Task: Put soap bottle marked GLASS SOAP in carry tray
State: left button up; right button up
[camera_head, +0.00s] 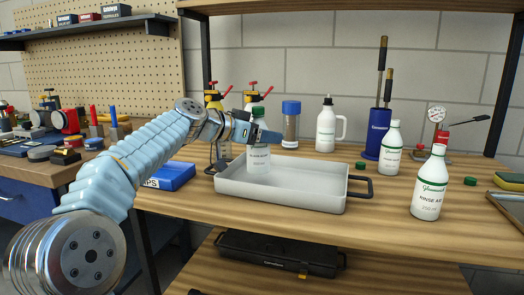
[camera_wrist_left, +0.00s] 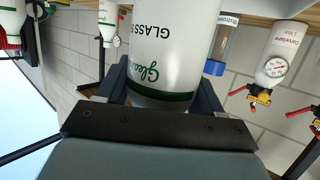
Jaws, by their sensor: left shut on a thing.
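My left gripper (camera_head: 262,133) is shut on a white bottle with a green cap (camera_head: 259,158), holding it upright over the left part of the carry tray. Its label reads GLASS SOAP in part, and it also shows between the fingers in the left wrist view (camera_wrist_left: 165,50). The carry tray (camera_head: 290,201) is a shallow light grey tray with black handles, on the wooden bench. The tray's front wall and floor surround the bottle's base in the picture; I cannot tell whether the base touches the floor. My right gripper is not in view.
A RINSE AID bottle (camera_head: 429,190) and another white bottle (camera_head: 391,150) stand right of the tray. Behind are a blue-lidded jar (camera_head: 291,128), a white wash bottle (camera_head: 326,128) and a blue cylinder (camera_head: 378,135). A blue box (camera_head: 172,177) lies left of the tray. Loose green caps lie on the bench.

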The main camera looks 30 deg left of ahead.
aim_at(260, 148)
pick_arm(q)
jog(key=f, duration=0.3)
jog(key=shift+w+a+b, duration=0.15)
jog(key=shift+a+b, duration=0.15)
jog(key=shift+a, duration=0.05)
jog(key=shift+f, duration=0.35)
jog(key=shift+f, duration=0.1)
jog(key=shift+f, duration=0.15)
jog(key=o, duration=1.4)
jog(key=shift+c, duration=0.2)
jog(key=shift+r, duration=0.2)
jog(key=shift+s+a, duration=0.1)
jog(key=shift+s, duration=0.2)
jog(key=b+v, duration=0.2)
jog(key=v, duration=0.9)
jog(key=shift+s+r, duration=0.2)
jog(key=shift+r, duration=0.05)
